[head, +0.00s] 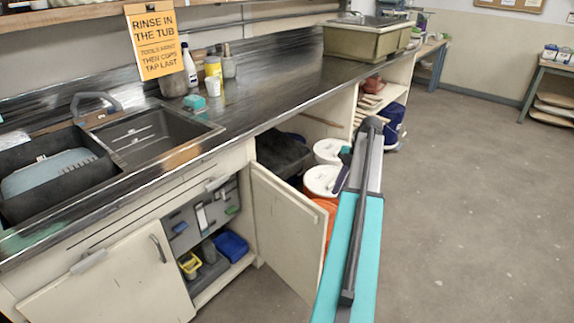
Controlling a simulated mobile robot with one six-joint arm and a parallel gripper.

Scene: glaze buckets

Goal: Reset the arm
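My arm's teal and grey link reaches up from the bottom edge, right of centre, over the floor and in front of the open cupboard. I cannot make out gripper fingers in this view. Small dark and teal pieces show beside the link, in front of the white buckets, and I cannot tell what they are. One white-lidded bucket (322,181) stands under the counter just left of the link, with another white bucket (329,150) behind it. An orange bucket (331,208) is partly hidden by the cupboard door and the link.
An open cupboard door (283,232) juts out left of my arm. Another cream door (115,285) is at lower left. The counter (290,92) holds a sink (155,135), bottles, and a large tub (362,40). Open grey floor (465,190) lies to the right.

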